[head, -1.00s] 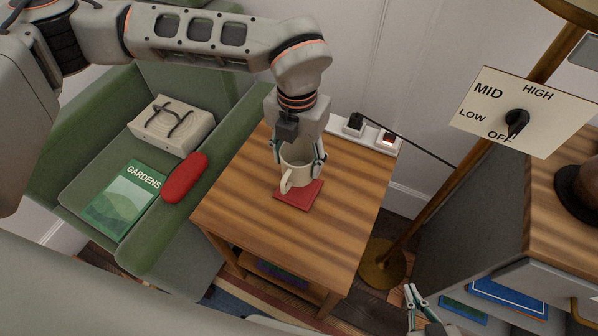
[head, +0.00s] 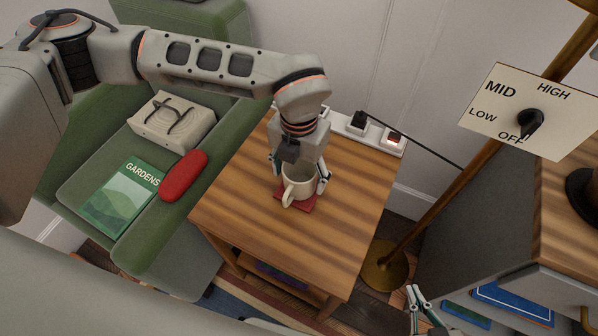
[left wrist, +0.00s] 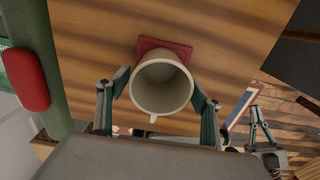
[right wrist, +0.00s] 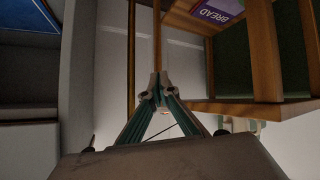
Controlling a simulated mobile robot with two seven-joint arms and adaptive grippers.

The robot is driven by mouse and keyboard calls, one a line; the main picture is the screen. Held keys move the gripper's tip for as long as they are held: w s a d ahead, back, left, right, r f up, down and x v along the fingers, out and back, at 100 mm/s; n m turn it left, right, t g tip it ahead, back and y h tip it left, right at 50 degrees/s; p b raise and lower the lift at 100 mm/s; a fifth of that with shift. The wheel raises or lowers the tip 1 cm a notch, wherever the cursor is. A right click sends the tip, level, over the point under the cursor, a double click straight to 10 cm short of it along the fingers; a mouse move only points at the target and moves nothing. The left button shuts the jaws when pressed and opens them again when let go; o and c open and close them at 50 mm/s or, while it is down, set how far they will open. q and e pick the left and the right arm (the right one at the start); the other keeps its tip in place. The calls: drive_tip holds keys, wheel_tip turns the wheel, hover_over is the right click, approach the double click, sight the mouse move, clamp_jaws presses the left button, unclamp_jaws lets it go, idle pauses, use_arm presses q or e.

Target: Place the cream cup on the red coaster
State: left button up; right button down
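The cream cup (head: 298,184) stands upright on the red coaster (head: 311,206) on the wooden side table. In the left wrist view the cup (left wrist: 162,88) is seen from above, empty, with the coaster (left wrist: 165,44) showing beyond its far rim. My left gripper (head: 299,183) is around the cup from above. Its fingers lie on either side of the cup, with small gaps showing in the left wrist view (left wrist: 163,90). My right gripper (head: 413,290) is low at the lower right, away from the table. Its fingertips meet in the right wrist view (right wrist: 158,88), with nothing between them.
The side table (head: 350,190) is mostly bare. A green armchair (head: 150,245) with a book (head: 122,197), a red cushion-like object (head: 184,176) and a beige box (head: 172,122) stands left. A brass lamp (head: 430,210) and grey cabinet (head: 480,215) stand right.

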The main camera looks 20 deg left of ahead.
drive_tip(key=shift+s+f, duration=0.15)
drive_tip(key=shift+f, duration=0.1)
use_arm(q)
wheel_tip(320, 180, up, 12)
drive_tip(key=p, duration=0.3)
drive_tip(key=shift+r, duration=0.15)
use_arm(e)
drive_tip(key=shift+s+d+r, duration=0.1)
drive_tip(key=shift+s+d, duration=0.15)
drive_tip(key=shift+d, duration=0.3)
drive_tip(key=shift+w+a+r, duration=0.1)
drive_tip(key=shift+a+r, duration=0.05)
drive_tip(key=shift+r, duration=0.05)
